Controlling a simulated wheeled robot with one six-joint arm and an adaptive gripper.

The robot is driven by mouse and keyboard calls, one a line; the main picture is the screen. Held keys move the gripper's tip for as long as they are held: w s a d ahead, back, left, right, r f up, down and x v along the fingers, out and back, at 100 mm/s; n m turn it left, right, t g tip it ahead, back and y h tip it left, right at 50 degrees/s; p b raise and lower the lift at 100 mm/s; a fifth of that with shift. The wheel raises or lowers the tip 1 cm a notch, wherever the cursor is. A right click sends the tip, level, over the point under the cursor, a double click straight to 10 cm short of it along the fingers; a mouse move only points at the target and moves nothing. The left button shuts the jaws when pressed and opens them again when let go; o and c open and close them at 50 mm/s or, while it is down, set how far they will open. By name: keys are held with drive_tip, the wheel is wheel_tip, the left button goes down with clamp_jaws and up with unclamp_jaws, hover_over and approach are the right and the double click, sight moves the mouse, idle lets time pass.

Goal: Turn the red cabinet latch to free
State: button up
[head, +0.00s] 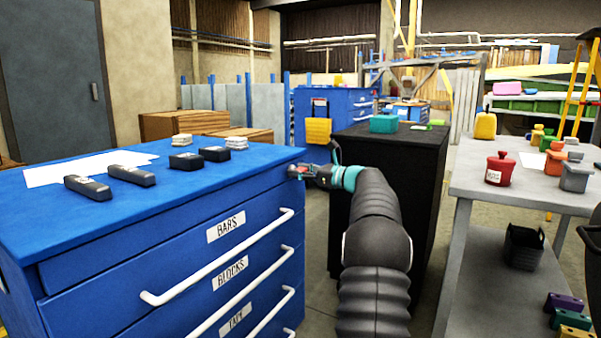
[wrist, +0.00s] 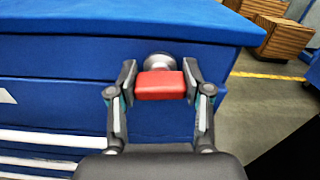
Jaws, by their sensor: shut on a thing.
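The red cabinet latch (wrist: 160,86) sits on a round grey boss on the side of the blue cabinet (wrist: 60,55), just below its top edge. In the wrist view its red handle lies level, wider than it is tall. My gripper (wrist: 160,82) has one finger on each end of the handle and is shut on it. In the head view my gripper (head: 305,172) is at the cabinet's upper right corner, and the latch (head: 294,172) is small and partly hidden there.
The cabinet top (head: 60,215) holds dark bars, black blocks, pale stacks and paper. Drawers with white handles (head: 220,265) face front. A black cabinet (head: 395,160) stands close behind my arm. A grey table (head: 525,190) with coloured containers is at right.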

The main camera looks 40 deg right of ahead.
drive_tip(key=n+b, duration=0.1)
drive_tip(key=n, duration=0.3)
drive_tip(key=shift+f, duration=0.1)
drive_tip(key=n+b, duration=0.2)
drive_tip(key=n, duration=0.2)
drive_tip(key=shift+a+f+n, duration=0.1)
drive_tip(key=shift+n, duration=0.3)
drive_tip(key=n+b, duration=0.2)
drive_tip(key=n, duration=0.2)
drive_tip(key=shift+n, duration=0.3)
drive_tip(key=shift+n+b, duration=0.6)
drive_tip(key=shift+n, duration=0.9)
drive_tip(key=o, duration=1.2)
drive_tip(key=shift+c, duration=0.2)
drive_tip(key=shift+s, duration=0.15)
